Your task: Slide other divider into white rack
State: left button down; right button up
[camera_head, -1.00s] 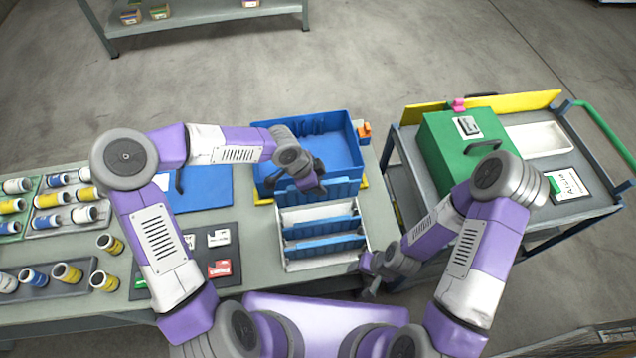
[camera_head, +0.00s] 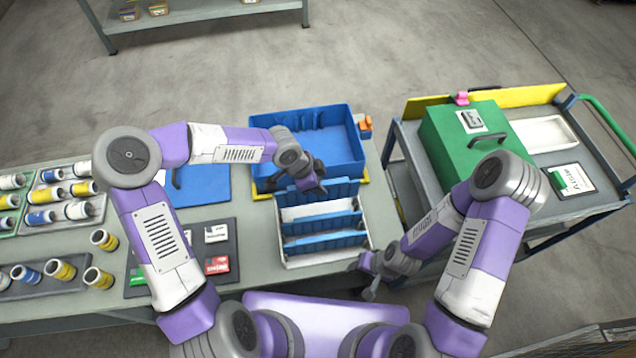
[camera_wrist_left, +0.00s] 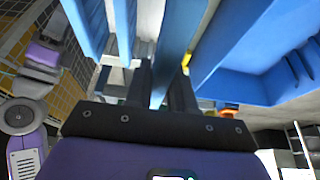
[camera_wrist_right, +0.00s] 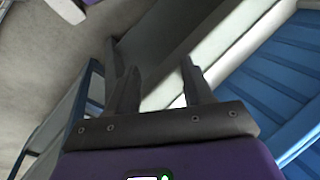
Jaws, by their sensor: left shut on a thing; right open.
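The white rack (camera_head: 326,259) stands on the bench in front of the blue bin, with two blue dividers (camera_head: 325,242) standing across it. My left gripper (camera_head: 314,187) is shut on another blue divider (camera_head: 344,189) at the rack's back end, beside the bin. The left wrist view shows this divider (camera_wrist_left: 176,45) between the fingers (camera_wrist_left: 160,88), with the other dividers (camera_wrist_left: 88,28) to the left. I cannot tell whether its lower edge is inside the rack. My right gripper (camera_head: 370,283) is open and empty near the rack's front right corner; its fingers (camera_wrist_right: 158,85) show apart in the right wrist view.
The blue bin (camera_head: 262,155) sits right behind the held divider, with an orange piece (camera_head: 364,127) beside it. A dark mat (camera_head: 190,245) with cards lies left of the rack. A cart (camera_head: 600,200) with a green case (camera_head: 450,145) stands to the right.

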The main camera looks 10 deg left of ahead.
pick_arm(q)
jog(key=shift+s+d+f+b, duration=0.1)
jog(key=shift+s+f+b, duration=0.2)
jog(key=shift+f+b, duration=0.55)
jog(key=shift+s+d+f+b, duration=0.15)
jog(key=shift+s+f+b, duration=0.15)
jog(key=shift+f+b, duration=0.6)
jog(key=shift+s+d+f+b, duration=0.1)
jog(key=shift+s+f+b, duration=0.2)
jog(key=shift+f+b, duration=0.55)
jog(key=c, duration=1.2)
grip_release()
jog(key=shift+r, duration=0.1)
jog(key=o, duration=1.2)
jog(key=shift+r, duration=0.15)
notch_tip(320, 180, up, 6)
jog(key=p, duration=0.6)
send_over(320, 198)
jog(key=shift+w+a, duration=0.2)
jog(key=shift+a, duration=0.15)
jog(key=shift+s+d+r+p, duration=0.1)
jog(key=shift+r+p, duration=0.1)
jog(key=shift+p, duration=0.15)
